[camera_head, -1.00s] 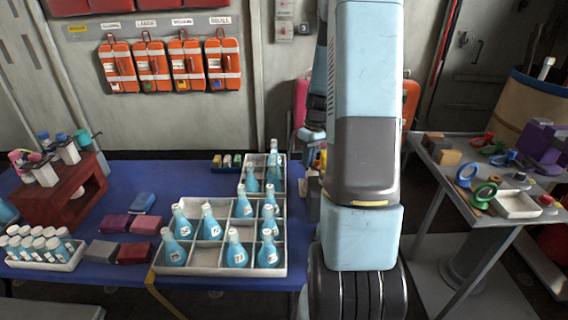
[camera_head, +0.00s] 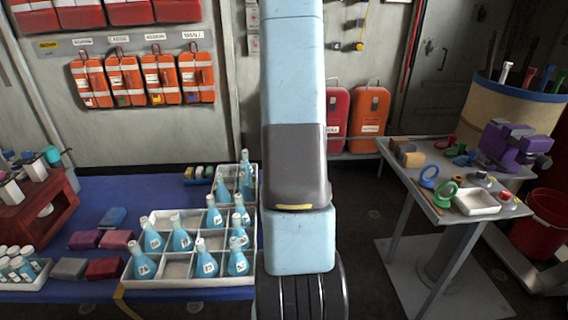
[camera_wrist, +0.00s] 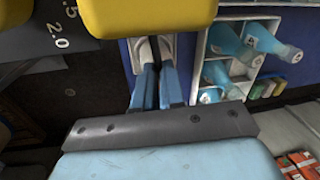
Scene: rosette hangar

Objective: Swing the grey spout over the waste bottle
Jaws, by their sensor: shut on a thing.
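In the wrist view my gripper (camera_wrist: 157,85) has its blue fingers close together beneath a big yellow part (camera_wrist: 140,15). A narrow pale grey piece (camera_wrist: 146,52), apparently the grey spout, sits between the fingertips; most of it is hidden by the yellow part. In the head view my arm's upright links hide my gripper and whatever it holds. I cannot make out the waste bottle for certain in either view.
White divided trays (camera_head: 190,284) of blue flasks stand on the blue-covered table (camera_head: 75,205), left of my arm. A grey table (camera_head: 402,152) with rings and blocks stands at right. Dark floor lies between. A dark plate with printed numbers (camera_wrist: 55,25) shows in the wrist view.

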